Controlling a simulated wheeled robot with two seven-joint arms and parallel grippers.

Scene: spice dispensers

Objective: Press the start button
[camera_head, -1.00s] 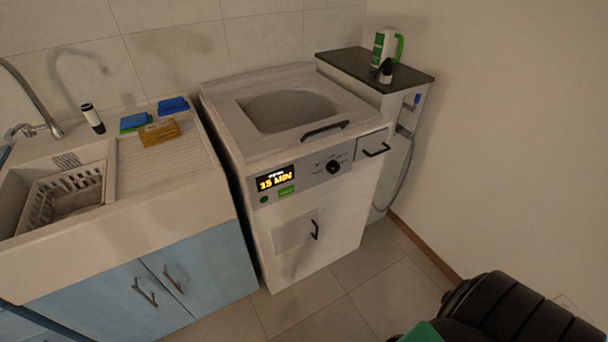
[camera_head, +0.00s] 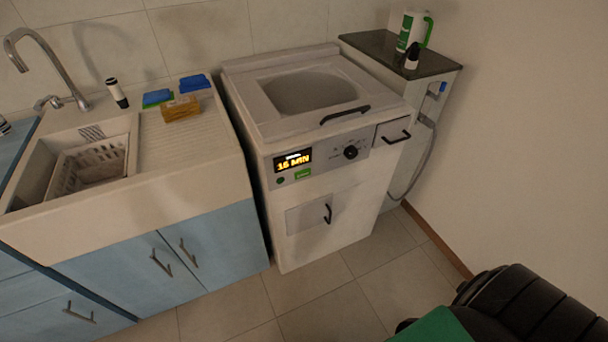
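The white top-loading washing machine (camera_head: 355,225) stands in the middle, its lid (camera_head: 312,92) shut. Its grey front panel has a lit display (camera_head: 293,161) reading "15 MIN" in yellow. Below the display are a green rectangular button (camera_head: 303,174) and a small round dark green button (camera_head: 280,181). Their labels are too small to read, so I cannot tell which is the start button. A black dial (camera_head: 351,153) is to the right of the display. Neither gripper shows. A black and green part, probably of my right arm, is at the lower right, apart from the machine.
A sink (camera_head: 146,188) over blue cabinets (camera_head: 215,247) adjoins the machine's left side. Sponges and a soap block (camera_head: 181,108) lie on its drainboard. A dark-topped cabinet (camera_head: 440,66) with a bottle stands at the right. The tiled floor (camera_head: 345,303) in front is clear.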

